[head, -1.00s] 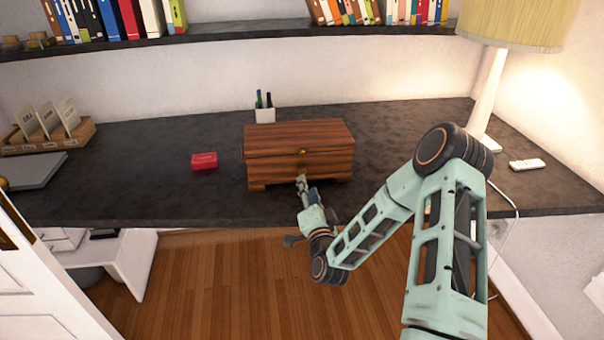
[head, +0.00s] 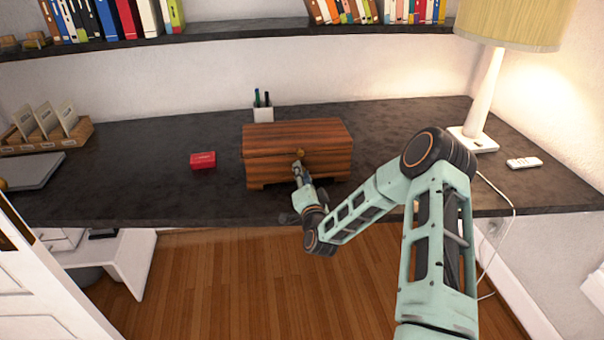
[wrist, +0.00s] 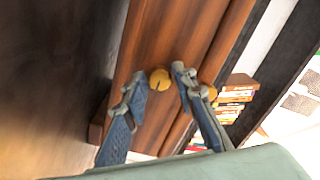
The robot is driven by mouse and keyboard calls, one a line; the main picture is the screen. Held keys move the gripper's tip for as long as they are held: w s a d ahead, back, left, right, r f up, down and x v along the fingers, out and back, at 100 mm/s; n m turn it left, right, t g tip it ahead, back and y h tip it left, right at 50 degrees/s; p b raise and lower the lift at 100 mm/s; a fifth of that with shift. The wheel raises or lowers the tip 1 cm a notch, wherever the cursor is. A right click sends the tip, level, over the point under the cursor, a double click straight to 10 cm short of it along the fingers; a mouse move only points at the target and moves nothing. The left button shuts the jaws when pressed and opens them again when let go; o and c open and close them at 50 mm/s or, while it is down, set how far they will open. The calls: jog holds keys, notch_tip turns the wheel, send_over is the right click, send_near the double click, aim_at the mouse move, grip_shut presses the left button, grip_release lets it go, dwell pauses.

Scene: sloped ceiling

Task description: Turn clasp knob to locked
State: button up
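A reddish-brown wooden box (head: 325,172) stands on the dark desk. A brass piece (head: 300,153) sits at its front near the lid seam; in the wrist view it is partly behind a finger. A round brass knob with a dark slot (wrist: 160,79) shows lower on the front in the wrist view; my gripper hides it in the head view. I cannot tell the knob's locked or unlocked position. My gripper (head: 299,170) is at the box front. In the wrist view its fingers (wrist: 158,84) are apart, one on each side of the knob, with no clear contact.
A red box (head: 203,160) lies left of the wooden box, and a pen holder (head: 263,114) stands behind it. A lamp (head: 487,105) and a white remote (head: 524,163) are at the right. The desk around the wooden box is mostly clear.

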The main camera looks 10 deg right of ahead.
grip_shut()
jog(key=shift+f+n+b, duration=0.1)
jog(key=shift+n+b, duration=0.2)
jog(key=shift+b, duration=0.15)
jog(key=n+b, duration=0.3)
jog(key=b, duration=0.1)
jog(key=shift+f+n, duration=0.1)
jog(key=shift+n, duration=0.3)
jog(key=n+b, duration=0.4)
jog(key=b, duration=0.1)
jog(key=shift+a+b, duration=0.1)
jog(key=shift+b, duration=0.3)
jog(key=n+b, duration=0.5)
jog(key=b, duration=0.1)
jog(key=shift+n+b, duration=0.4)
jog(key=n+b, duration=0.1)
jog(key=b, duration=0.1)
jog(key=n+b, duration=0.2)
jog(key=shift+r+n, duration=0.2)
jog(key=shift+n, duration=0.1)
